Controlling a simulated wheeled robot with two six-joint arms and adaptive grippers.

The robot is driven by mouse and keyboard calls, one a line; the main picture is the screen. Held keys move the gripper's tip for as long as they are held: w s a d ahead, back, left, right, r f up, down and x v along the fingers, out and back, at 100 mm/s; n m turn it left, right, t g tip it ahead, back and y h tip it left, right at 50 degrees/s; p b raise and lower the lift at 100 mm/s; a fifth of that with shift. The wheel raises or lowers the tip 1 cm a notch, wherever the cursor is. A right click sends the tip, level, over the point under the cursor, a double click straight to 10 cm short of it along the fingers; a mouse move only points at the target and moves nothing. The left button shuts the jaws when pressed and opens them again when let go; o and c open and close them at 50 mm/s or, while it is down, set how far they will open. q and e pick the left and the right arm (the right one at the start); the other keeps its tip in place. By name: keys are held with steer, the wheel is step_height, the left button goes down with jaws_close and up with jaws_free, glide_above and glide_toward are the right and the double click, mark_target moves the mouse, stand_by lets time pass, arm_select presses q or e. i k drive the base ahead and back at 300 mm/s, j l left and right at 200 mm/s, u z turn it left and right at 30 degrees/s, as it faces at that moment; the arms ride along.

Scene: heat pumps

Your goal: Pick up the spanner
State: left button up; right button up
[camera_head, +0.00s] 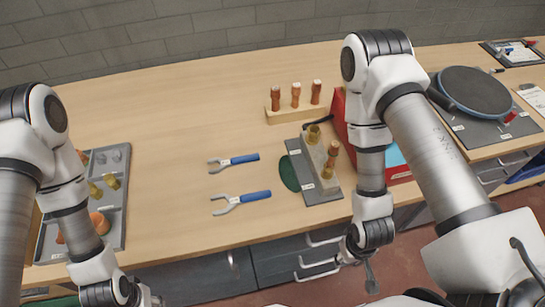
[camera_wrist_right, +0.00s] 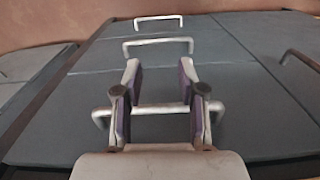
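Two blue-handled tools with grey forked heads lie flat on the wooden table in the head view, heads to the left: an upper one (camera_head: 234,161) and a lower one (camera_head: 241,201). I cannot tell for certain which is the spanner. My right gripper (camera_head: 371,281) is in front of the table edge, low and to the right of both tools. In the right wrist view the gripper (camera_wrist_right: 159,80) is open and empty, facing grey drawers. My left gripper (camera_head: 150,300) is at the bottom edge of the head view, mostly cut off, apart from the tools.
A grey tray (camera_head: 119,222) with small parts is on the left, partly behind my left arm. A wooden block (camera_head: 280,116) with copper pieces stands behind. A grey mat (camera_head: 318,196) with brass fittings is right of the tools. Drawers with handles (camera_head: 318,262) are below the table.

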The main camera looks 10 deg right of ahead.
mark_target(224, 164)
steer(key=k+u, duration=0.15)
steer(key=u, duration=0.2)
steer(key=k+u, duration=0.2)
steer(key=u, duration=0.15)
steer(key=k+u, duration=0.2)
steer(key=u, duration=0.15)
